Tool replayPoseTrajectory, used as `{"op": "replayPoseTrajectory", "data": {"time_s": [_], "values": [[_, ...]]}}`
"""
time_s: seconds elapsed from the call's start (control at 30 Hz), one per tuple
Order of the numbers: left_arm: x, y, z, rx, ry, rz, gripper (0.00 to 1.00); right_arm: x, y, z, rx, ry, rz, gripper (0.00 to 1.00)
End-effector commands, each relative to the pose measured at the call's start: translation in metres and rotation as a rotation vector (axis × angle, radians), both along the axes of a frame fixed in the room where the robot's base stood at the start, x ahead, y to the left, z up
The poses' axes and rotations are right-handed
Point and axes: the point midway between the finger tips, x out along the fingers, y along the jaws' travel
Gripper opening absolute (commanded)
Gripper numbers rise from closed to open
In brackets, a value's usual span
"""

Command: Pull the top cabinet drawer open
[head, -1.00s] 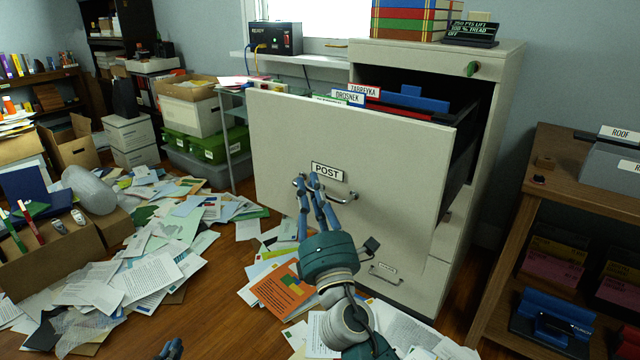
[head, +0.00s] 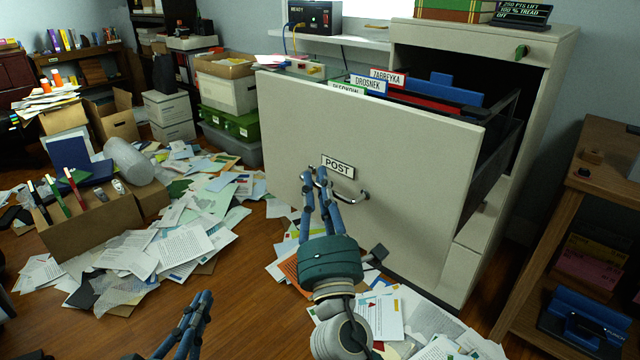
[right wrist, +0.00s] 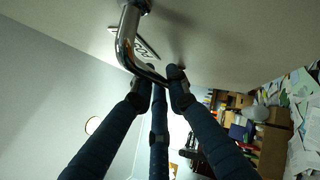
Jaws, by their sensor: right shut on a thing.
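The top drawer (head: 400,150) of the beige cabinet (head: 490,60) stands well out of its body, with labelled hanging files (head: 385,82) showing inside. Its front carries a POST label (head: 338,167) and a metal handle (head: 352,197). My right gripper (head: 318,185) is shut on the left part of this handle. The right wrist view shows the fingers (right wrist: 160,80) around the curved handle bar (right wrist: 126,45). My left gripper (head: 190,312) is low in the head view, apart from the cabinet and holding nothing visible.
Loose papers (head: 160,250) cover the floor left of and below the drawer. A cardboard box (head: 85,222) with pens stands at left. A wooden shelf (head: 600,185) stands close on the right. Bare floor (head: 245,290) shows near my left gripper.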

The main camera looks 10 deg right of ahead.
Motion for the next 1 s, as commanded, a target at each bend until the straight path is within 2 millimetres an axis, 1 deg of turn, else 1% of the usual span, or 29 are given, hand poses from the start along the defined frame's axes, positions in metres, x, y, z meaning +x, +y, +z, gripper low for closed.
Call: {"op": "replayPoseTrajectory", "data": {"time_s": [0.13, 0.17, 0.2, 0.47, 0.57, 0.67, 0.77, 1.0], "values": [[0.0, 0.0, 0.0, 0.0, 0.0, 0.001, 0.0, 0.0, -0.002, -0.003, -0.003, 0.005, -0.006, 0.0], [0.0, 0.0, 0.0, 0.0, 0.0, 0.001, 0.0, 0.0, -0.002, -0.003, -0.004, 0.005, -0.006, 0.16], [0.0, 0.0, 0.0, 0.0, 0.001, 0.001, 0.0, 0.0, -0.002, -0.002, -0.004, 0.005, -0.006, 0.24], [0.0, 0.002, -0.002, 0.002, 0.005, 0.003, 0.0, 0.0, -0.001, -0.002, -0.001, 0.002, -0.003, 0.24], [-0.001, 0.002, -0.004, 0.004, 0.008, 0.003, 0.0, -0.003, -0.001, -0.003, -0.001, 0.003, -0.002, 0.24], [-0.001, 0.002, -0.003, 0.003, 0.007, 0.002, 0.0, -0.013, -0.001, -0.008, -0.001, 0.004, -0.002, 0.24], [-0.001, 0.001, -0.003, 0.002, 0.006, 0.002, 0.0, -0.03, 0.0, -0.016, -0.002, 0.006, -0.002, 0.24], [-0.001, 0.001, -0.002, 0.002, 0.005, 0.002, 0.0, -0.078, 0.002, -0.036, -0.006, 0.007, -0.001, 0.24]]}}
